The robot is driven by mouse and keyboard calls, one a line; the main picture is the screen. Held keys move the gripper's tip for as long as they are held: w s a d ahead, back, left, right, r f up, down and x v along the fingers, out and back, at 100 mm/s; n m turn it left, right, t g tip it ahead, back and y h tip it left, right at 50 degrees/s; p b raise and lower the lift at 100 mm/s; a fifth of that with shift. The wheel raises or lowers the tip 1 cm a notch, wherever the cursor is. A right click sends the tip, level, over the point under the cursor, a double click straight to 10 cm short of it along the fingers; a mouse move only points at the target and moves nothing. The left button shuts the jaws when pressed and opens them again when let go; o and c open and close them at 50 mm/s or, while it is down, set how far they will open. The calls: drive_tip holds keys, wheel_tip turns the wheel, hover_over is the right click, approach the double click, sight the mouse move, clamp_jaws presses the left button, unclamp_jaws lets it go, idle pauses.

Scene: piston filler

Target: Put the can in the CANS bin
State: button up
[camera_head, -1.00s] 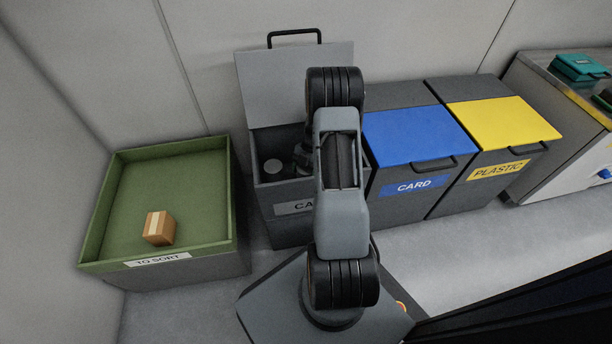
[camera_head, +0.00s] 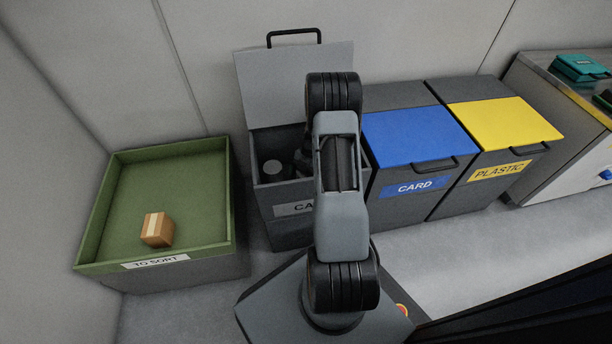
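The CANS bin (camera_head: 290,225) is dark grey with its grey lid (camera_head: 290,85) raised against the wall; my arm covers part of its label. A grey, round-topped can (camera_head: 272,167) shows in the bin's opening, left of my gripper. My gripper (camera_head: 298,162) is a dark shape at the opening, mostly hidden behind my own arm. Its fingers are not clear, so I cannot tell whether it is open or shut, or whether it touches the can.
A green TO SORT tray (camera_head: 228,200) on the left holds a small brown box (camera_head: 158,230). Right of the CANS bin stand the closed blue-lidded CARD bin (camera_head: 415,140) and yellow-lidded PLASTIC bin (camera_head: 500,125). A counter (camera_head: 560,120) with a teal case (camera_head: 580,68) is at far right.

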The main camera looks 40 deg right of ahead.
drive_tip(key=p+v, duration=0.3)
drive_tip(key=v, duration=0.4)
drive_tip(key=shift+w+r, duration=0.1)
drive_tip(key=shift+r, duration=0.3)
drive_tip(key=s+a+r+m+t+h, duration=0.1)
drive_tip(key=s+a+r+m+h, duration=0.15)
drive_tip(key=a+r+m, duration=0.9)
drive_tip(key=s+a+r+m+t+h, duration=0.1)
drive_tip(key=s+a+r+m+t, duration=0.2)
drive_tip(key=s+a+r+m, duration=0.7)
drive_tip(key=shift+s+a+r+h, duration=0.15)
drive_tip(key=shift+s+a+h, duration=0.1)
drive_tip(key=shift+a+h, duration=0.1)
